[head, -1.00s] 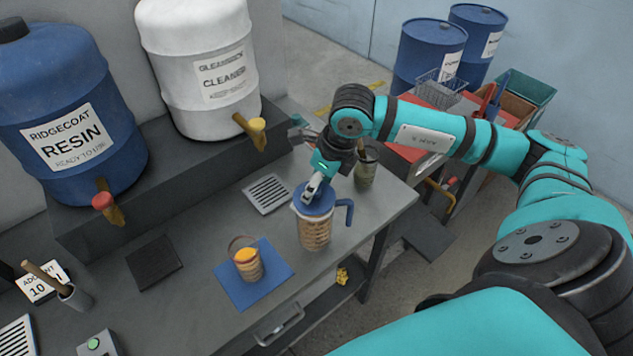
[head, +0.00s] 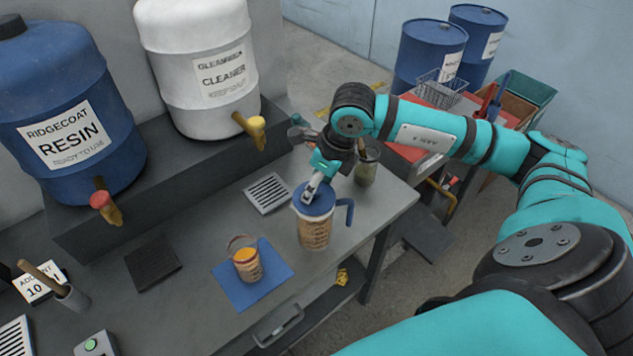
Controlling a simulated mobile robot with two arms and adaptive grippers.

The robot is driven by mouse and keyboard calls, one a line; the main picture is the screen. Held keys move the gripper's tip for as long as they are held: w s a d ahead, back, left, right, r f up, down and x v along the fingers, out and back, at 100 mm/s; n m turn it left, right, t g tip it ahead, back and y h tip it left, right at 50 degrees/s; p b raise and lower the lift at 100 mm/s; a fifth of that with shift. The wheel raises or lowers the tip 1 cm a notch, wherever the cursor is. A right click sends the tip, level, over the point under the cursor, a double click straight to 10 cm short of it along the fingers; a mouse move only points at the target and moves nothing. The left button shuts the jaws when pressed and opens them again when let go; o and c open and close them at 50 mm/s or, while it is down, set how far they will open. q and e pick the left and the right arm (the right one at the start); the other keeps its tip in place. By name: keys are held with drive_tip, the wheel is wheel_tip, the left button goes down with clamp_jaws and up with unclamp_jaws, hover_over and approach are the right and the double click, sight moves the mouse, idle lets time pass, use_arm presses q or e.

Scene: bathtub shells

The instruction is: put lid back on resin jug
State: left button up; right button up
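The resin jug (head: 314,232) stands upright on the grey bench near its right end, with tan contents showing through its wall and a blue handle on its right side. The blue lid (head: 313,201) sits at the jug's top; I cannot tell whether it is fully seated. My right gripper (head: 315,188) points down at the lid's middle, with its fingers close together at the lid's top. Whether they grip a knob is hidden by the fingers. My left gripper is not in view.
A small pail with orange contents (head: 246,266) stands on a blue mat (head: 277,286) left of the jug. A drain grate (head: 267,192) lies behind. A jar (head: 367,168) stands behind right. Resin (head: 72,150) and cleaner (head: 196,70) drums stand on the raised shelf.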

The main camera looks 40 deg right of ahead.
drive_tip(key=shift+b, duration=0.35)
idle(0.6)
drive_tip(key=o, duration=1.6)
drive_tip(key=shift+r, duration=0.1)
drive_tip(key=shift+r+p, duration=1.8)
drive_tip(key=shift+r, duration=1.6)
clamp_jaws()
